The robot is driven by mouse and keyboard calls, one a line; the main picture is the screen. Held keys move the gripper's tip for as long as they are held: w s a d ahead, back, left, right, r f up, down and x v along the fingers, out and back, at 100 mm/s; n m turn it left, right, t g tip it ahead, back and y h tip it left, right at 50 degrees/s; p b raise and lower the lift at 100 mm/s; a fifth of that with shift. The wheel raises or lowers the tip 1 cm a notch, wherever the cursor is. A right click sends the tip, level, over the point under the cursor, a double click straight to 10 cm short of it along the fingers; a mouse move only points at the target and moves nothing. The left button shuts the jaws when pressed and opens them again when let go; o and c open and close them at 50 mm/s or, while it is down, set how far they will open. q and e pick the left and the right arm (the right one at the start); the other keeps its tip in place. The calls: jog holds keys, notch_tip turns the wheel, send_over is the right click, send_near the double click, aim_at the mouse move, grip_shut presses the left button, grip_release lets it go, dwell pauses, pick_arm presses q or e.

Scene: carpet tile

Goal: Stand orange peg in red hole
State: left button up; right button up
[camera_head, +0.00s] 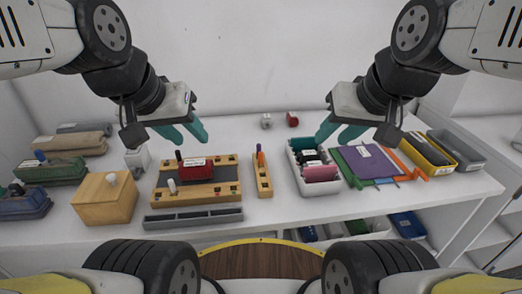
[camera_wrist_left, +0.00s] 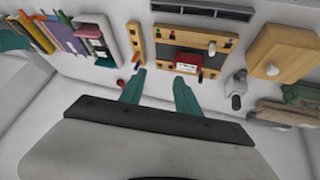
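An orange peg (camera_head: 260,160) with a purple top stands in the narrow wooden strip (camera_head: 263,184). In the left wrist view an orange and purple peg (camera_wrist_left: 136,58) shows at the strip's near end. The wooden board (camera_head: 225,187) to the left carries a red block (camera_head: 195,165) with a white label, a dark peg (camera_head: 179,157) and a white peg (camera_head: 171,186). My left gripper (camera_head: 182,132) is open and empty above the board's far side. My right gripper (camera_head: 338,132) is open and empty above the white bin.
A white bin (camera_head: 309,187) and purple folders (camera_head: 366,163) stand right of the strip. A wooden box (camera_head: 105,197) stands left of the board, a grey slotted rail (camera_head: 193,218) in front.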

pick_arm(q)
jog(key=w+d+f+g+y, duration=0.1)
jog(key=w+d+g, duration=0.1)
jog(key=w, duration=0.3)
jog(key=w+d+f+g, duration=0.1)
jog(key=w+d+f, duration=0.15)
jog(key=w, duration=0.35)
jog(key=g+y, duration=0.1)
jog(key=g, duration=0.2)
send_over(261, 152)
jog(key=shift+m, duration=0.4)
jog(key=f, duration=0.9)
jog(key=shift+s+a, duration=0.1)
jog(key=shift+a, duration=0.25)
jog(key=shift+d+f, duration=0.25)
jog(key=shift+f, duration=0.35)
notch_tip(261, 152, down, 7)
jog(key=shift+f, duration=0.1)
jog(key=shift+c, duration=0.2)
grip_shut()
